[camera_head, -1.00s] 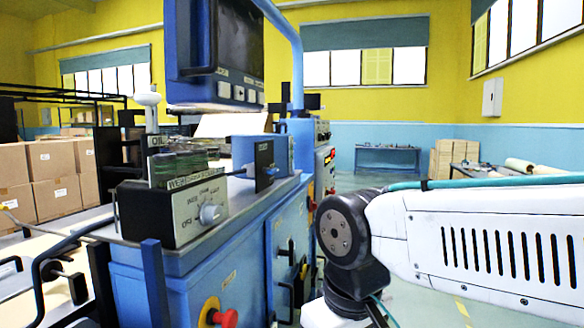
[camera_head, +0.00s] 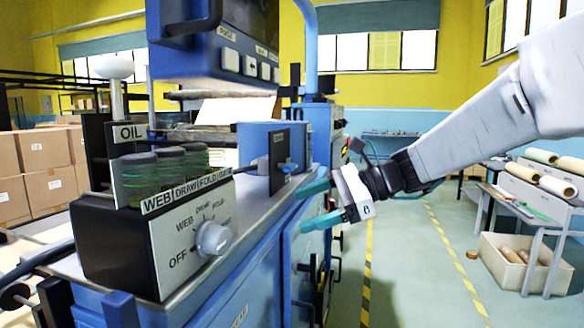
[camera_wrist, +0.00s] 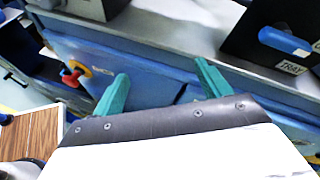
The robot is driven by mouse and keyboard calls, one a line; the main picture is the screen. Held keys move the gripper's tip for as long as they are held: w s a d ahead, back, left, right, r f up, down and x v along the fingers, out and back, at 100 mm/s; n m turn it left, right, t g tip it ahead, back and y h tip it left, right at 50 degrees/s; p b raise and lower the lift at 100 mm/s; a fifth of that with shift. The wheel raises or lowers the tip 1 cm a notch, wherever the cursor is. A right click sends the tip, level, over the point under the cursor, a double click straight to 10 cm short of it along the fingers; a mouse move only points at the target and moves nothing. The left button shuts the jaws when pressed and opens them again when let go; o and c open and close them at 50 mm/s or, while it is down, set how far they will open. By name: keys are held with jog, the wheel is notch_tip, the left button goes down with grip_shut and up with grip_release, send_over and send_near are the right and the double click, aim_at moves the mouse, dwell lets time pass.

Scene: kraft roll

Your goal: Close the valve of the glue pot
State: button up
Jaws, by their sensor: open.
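A blue box (camera_head: 255,143) stands on the machine's top, with a dark upright panel (camera_head: 278,170) on its near right side. A small blue lever (camera_head: 288,167) sits on that panel; I take it for the glue pot's valve, but cannot read the small head-view label. In the wrist view, a blue lever (camera_wrist: 284,41) with a white end lies on a dark panel above a "TRAY" label (camera_wrist: 292,67). My gripper (camera_head: 312,207) is open and empty, right of and below the lever, apart from it. In the wrist view its teal fingers (camera_wrist: 162,75) are spread beside the machine's edge.
A monitor (camera_head: 222,45) hangs above. The aisle right of the machine has open floor.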

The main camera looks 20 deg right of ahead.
aim_at(294, 166)
jog(key=w+d+r+m+t+y, duration=0.2)
jog(key=w+d+r+m+t, duration=0.4)
jog(key=w+d, duration=0.25)
jog(key=shift+m, duration=0.5)
jog(key=x, duration=0.2)
jog(key=f+x, duration=0.1)
jog(key=x, duration=0.5)
jog(key=shift+w+a+f, duration=0.1)
jog(key=shift+w+f, duration=0.1)
jog(key=shift+w, duration=0.05)
jog(key=c, duration=1)
